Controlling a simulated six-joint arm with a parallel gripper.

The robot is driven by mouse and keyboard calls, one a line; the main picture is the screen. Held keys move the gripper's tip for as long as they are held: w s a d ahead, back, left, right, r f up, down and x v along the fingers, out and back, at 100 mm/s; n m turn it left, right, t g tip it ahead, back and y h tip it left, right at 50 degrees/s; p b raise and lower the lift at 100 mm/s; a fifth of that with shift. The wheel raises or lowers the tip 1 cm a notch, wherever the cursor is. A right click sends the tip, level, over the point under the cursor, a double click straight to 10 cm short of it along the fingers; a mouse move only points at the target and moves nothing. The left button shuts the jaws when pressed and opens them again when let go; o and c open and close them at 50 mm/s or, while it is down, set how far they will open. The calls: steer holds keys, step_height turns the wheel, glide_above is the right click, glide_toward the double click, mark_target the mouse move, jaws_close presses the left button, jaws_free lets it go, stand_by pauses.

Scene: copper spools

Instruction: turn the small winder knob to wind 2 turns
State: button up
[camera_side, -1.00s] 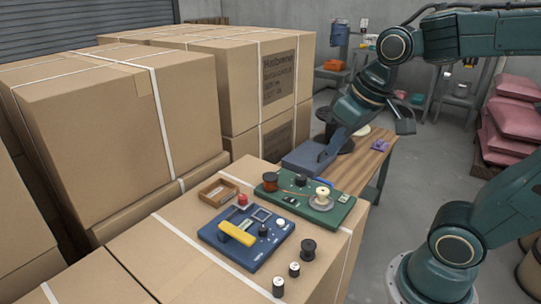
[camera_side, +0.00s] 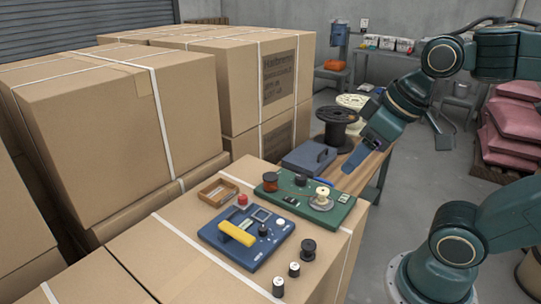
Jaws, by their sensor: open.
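The green winder board (camera_side: 333,216) lies on a cardboard box. It carries a reddish-brown copper spool (camera_side: 270,182), a small black knob (camera_side: 300,179) and a pale spool (camera_side: 322,194) on a grey disc. A thin copper-coloured line runs between the spools. A blue board (camera_side: 250,258) in front has a yellow bar (camera_side: 237,233) and another black knob (camera_side: 263,231). Which knob is the small winder's, I cannot tell for sure. My gripper (camera_side: 400,147) is open and empty, up and to the right of the green board, apart from both knobs.
A blue case (camera_side: 308,158) and a large black reel (camera_side: 337,126) stand behind. Tall strapped cartons (camera_side: 110,130) fill the left.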

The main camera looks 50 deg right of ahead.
steer(key=w+d+r+n+g, duration=0.1)
steer(key=w+d+n, duration=0.25)
steer(key=w, duration=0.55)
steer(key=n+g, duration=0.4)
steer(key=n, duration=0.5)
glide_above(301, 177)
step_height(301, 177, down, 18)
steer(key=shift+m, duration=0.25)
steer(key=shift+f, duration=0.1)
step_height(301, 177, down, 14)
steer(key=shift+r, duration=0.25)
